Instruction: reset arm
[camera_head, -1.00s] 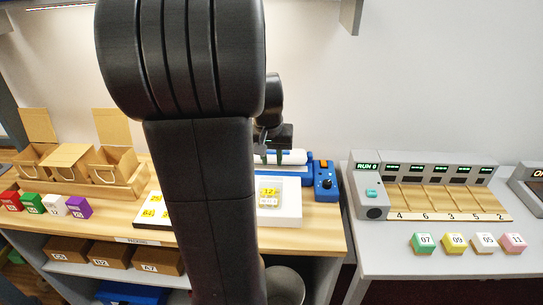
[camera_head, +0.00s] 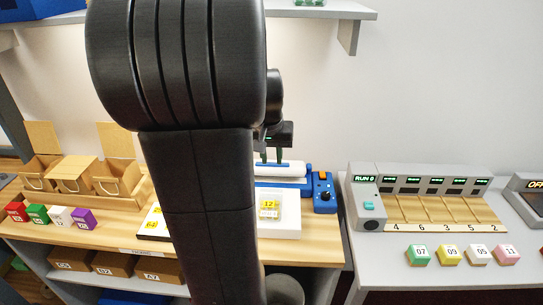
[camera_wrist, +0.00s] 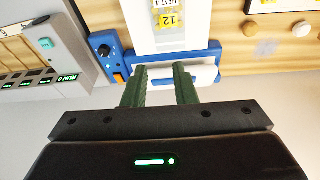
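My gripper (camera_head: 274,155) hangs above the blue device with the white roller or bar (camera_head: 282,169) at the back of the wooden counter, partly hidden behind my arm in the head view. In the wrist view, my gripper (camera_wrist: 160,78) has its two green fingers apart with a gap between them. Nothing shows held in the gap. The blue device (camera_wrist: 130,62) and its white bar (camera_wrist: 186,76) lie beyond the fingertips. A white board with a yellow label reading 12 (camera_head: 270,208) lies in front of the device.
Red, green, white and purple blocks (camera_head: 60,216) stand at the left front, before wooden boxes (camera_head: 75,175). A grey run machine (camera_head: 366,205) with numbered slots stands right, with several coloured blocks (camera_head: 448,254) before it. A shelf (camera_head: 320,12) juts out above.

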